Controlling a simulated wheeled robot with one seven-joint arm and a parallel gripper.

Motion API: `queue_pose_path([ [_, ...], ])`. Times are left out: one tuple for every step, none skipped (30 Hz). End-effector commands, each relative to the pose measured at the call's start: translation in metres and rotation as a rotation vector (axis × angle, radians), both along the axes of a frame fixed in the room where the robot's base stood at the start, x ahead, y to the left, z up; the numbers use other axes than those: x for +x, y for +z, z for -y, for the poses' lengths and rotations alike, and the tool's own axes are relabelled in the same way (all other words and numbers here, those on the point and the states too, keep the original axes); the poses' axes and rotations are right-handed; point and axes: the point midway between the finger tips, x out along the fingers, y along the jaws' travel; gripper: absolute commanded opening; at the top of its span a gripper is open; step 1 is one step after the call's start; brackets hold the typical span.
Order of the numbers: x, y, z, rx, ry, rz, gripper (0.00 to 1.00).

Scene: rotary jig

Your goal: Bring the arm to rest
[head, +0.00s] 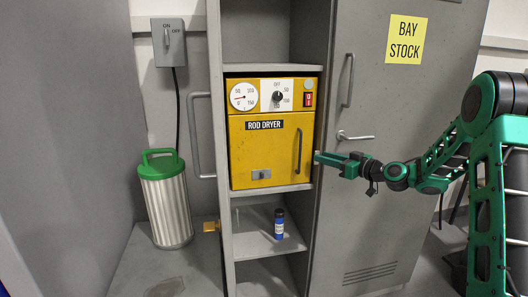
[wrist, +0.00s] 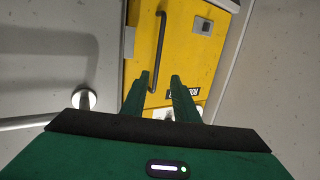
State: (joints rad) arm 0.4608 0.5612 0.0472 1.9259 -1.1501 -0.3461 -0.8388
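My green arm reaches in from the right in the head view. My gripper (head: 318,158) is in front of the cabinet, just right of the yellow rod dryer (head: 240,150). In the wrist view my gripper (wrist: 160,80) has its two fingers apart, with nothing held between them. The dryer's dark door handle (head: 298,150) shows beyond the fingers in the wrist view (wrist: 158,45); I cannot tell the exact distance. The dryer door looks shut.
The grey cabinet door (head: 385,190) with a lever handle (head: 355,137) is behind my arm. A blue bottle (head: 279,224) stands on the shelf below the dryer. A green-lidded canister (head: 166,200) stands left, under a wall switch (head: 168,42).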

Motion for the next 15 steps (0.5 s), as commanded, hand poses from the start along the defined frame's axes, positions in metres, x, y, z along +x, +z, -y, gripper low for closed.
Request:
queue_pose_path([
  [-0.009,0.000,-0.004,-0.033,0.005,-0.035,0.27],
  [-0.015,-0.002,-0.005,-0.056,0.006,-0.067,0.27],
  [-0.025,-0.007,-0.005,-0.087,0.005,-0.114,0.27],
  [-0.033,-0.011,-0.005,-0.112,0.003,-0.151,0.27],
  [-0.042,-0.015,-0.004,-0.135,-0.002,-0.193,0.27],
  [-0.054,-0.020,-0.001,-0.164,-0.012,-0.246,0.27],
  [-0.063,-0.024,0.002,-0.183,-0.022,-0.287,0.27],
  [-0.073,-0.027,0.005,-0.204,-0.033,-0.328,0.27],
  [-0.087,-0.032,0.010,-0.228,-0.050,-0.383,0.27],
  [-0.098,-0.036,0.014,-0.243,-0.066,-0.425,0.27],
  [-0.110,-0.038,0.019,-0.258,-0.083,-0.466,0.27],
  [-0.126,-0.042,0.025,-0.275,-0.108,-0.521,0.27],
  [-0.138,-0.044,0.030,-0.286,-0.129,-0.562,0.27],
  [-0.151,-0.047,0.036,-0.296,-0.150,-0.603,0.27],
  [-0.169,-0.050,0.043,-0.307,-0.182,-0.659,0.27],
])
